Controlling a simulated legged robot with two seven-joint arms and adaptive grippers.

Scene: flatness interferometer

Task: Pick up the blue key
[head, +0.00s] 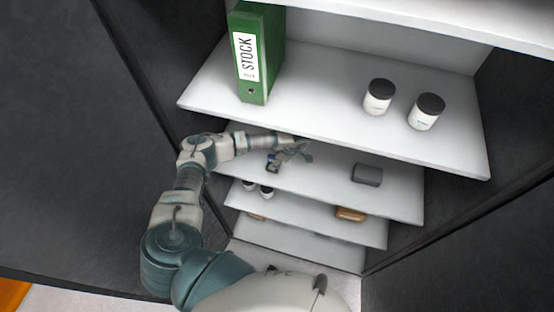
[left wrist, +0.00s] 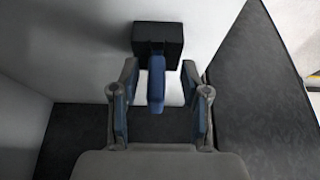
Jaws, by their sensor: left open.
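The blue key (left wrist: 157,82) shows upright in the left wrist view, in front of a black block (left wrist: 172,40) on a white surface. I cannot tell whether the key touches the block. My left gripper (left wrist: 159,68) is open, with one finger on each side of the key and a visible gap on both sides. In the head view my left gripper (head: 299,150) reaches over the second shelf. A small dark and blue shape (head: 272,162) is beside it there, too small to make out clearly. My right gripper is not in view.
The top shelf (head: 320,100) carries a green STOCK binder (head: 258,55) and two dark-lidded jars (head: 379,97) and (head: 426,112). A grey box (head: 367,175) stands on the second shelf, right of my gripper. Lower shelves hold small jars (head: 249,184) and a brown item (head: 350,214). Dark cabinet walls flank the shelves.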

